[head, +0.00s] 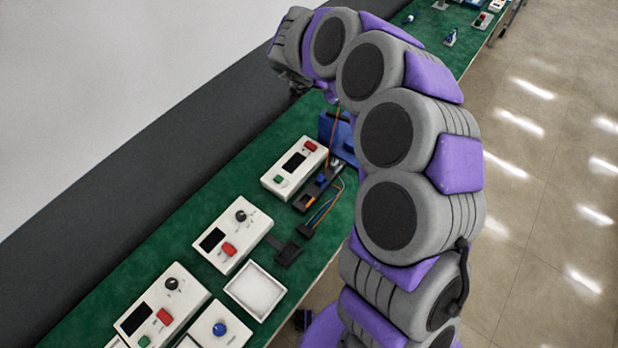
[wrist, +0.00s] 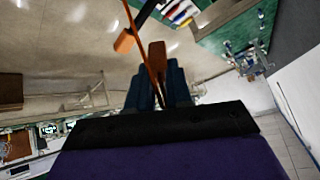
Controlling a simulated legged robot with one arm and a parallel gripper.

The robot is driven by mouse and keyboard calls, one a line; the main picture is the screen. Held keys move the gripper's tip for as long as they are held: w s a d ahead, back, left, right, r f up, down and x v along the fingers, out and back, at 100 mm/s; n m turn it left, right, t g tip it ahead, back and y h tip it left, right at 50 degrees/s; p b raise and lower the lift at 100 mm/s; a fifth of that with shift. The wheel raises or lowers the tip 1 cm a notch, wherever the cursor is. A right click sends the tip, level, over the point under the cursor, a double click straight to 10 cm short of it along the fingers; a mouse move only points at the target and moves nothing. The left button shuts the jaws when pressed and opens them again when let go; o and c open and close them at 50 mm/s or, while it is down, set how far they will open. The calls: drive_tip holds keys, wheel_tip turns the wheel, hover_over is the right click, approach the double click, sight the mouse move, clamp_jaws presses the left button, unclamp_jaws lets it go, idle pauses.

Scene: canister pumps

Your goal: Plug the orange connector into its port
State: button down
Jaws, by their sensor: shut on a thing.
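My gripper (wrist: 158,82) is shut on a brownish-orange block, which appears to be the orange connector (wrist: 157,58), standing between the dark fingers in the wrist view. A thin orange cable (wrist: 147,48) runs past the fingers, and a brighter orange piece (wrist: 124,42) shows just left of it. In the head view the orange cable (head: 336,122) hangs below the arm's end toward the bench. A dark block (head: 308,202) with an orange spot lies on the bench; I cannot tell whether it is the port. The fingertips are hidden in the head view.
A white box with red and green buttons (head: 295,167) stands beside the dark block. A blue part (head: 341,136) stands behind it, partly covered by my arm. More white control boxes (head: 232,236) and a white tray (head: 255,290) fill the green bench's near part. A grey wall edge runs along the left.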

drive_tip(key=s+a+f+m+g+y, duration=0.1)
drive_tip(key=s+a+f+m+y, duration=0.1)
drive_tip(key=s+a+f+m, duration=0.2)
drive_tip(key=s+a+f+m+g+y, duration=0.2)
drive_tip(key=f+m, duration=0.8)
drive_tip(key=m, duration=0.5)
drive_tip(key=s+a+f+m+g+y+b, duration=0.1)
drive_tip(key=s+a+f+m+g+y, duration=0.1)
drive_tip(key=s+a+f+m, duration=0.4)
drive_tip(key=shift+f+m+y, duration=0.5)
drive_tip(key=shift+m+y, duration=0.3)
drive_tip(key=shift+m, duration=1)
drive_tip(key=shift+d+r+p, duration=0.1)
drive_tip(key=shift+r+p, duration=0.15)
drive_tip(key=shift+p, duration=0.65)
drive_tip(key=shift+f, duration=3.05)
drive_tip(key=shift+p, duration=0.35)
drive_tip(key=shift+f+b, duration=0.7)
drive_tip(key=shift+f, duration=0.7)
